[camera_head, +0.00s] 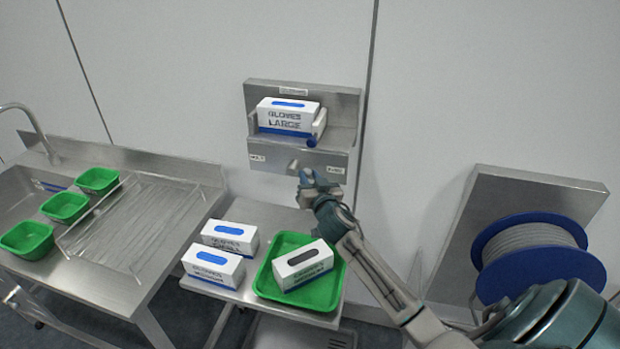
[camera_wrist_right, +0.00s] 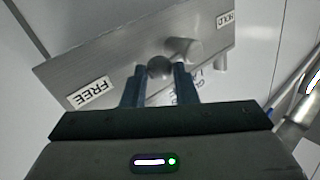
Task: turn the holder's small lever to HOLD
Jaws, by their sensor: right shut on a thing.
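The steel holder (camera_head: 352,118) is on the wall and holds a glove box marked LARGE (camera_head: 290,117). Its lower plate carries a HOLD label (camera_head: 257,157) at the left and a FREE label (camera_head: 335,169) at the right. The right wrist view shows them reversed, with FREE (camera_wrist_right: 91,93) at left and HOLD (camera_wrist_right: 227,19) at upper right. The small lever (camera_wrist_right: 187,49) is between them, its rounded end (camera_wrist_right: 160,67) on the FREE side. My right gripper (camera_wrist_right: 157,84) is shut on that end; its fingers partly hide it. My left gripper is out of view.
Below the holder, a steel shelf bears two glove boxes (camera_head: 229,236) and a green tray (camera_head: 262,285) with another box (camera_head: 303,266). A blue cable reel (camera_head: 497,290) stands at right. Green bowls (camera_head: 97,180) sit by the sink at left.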

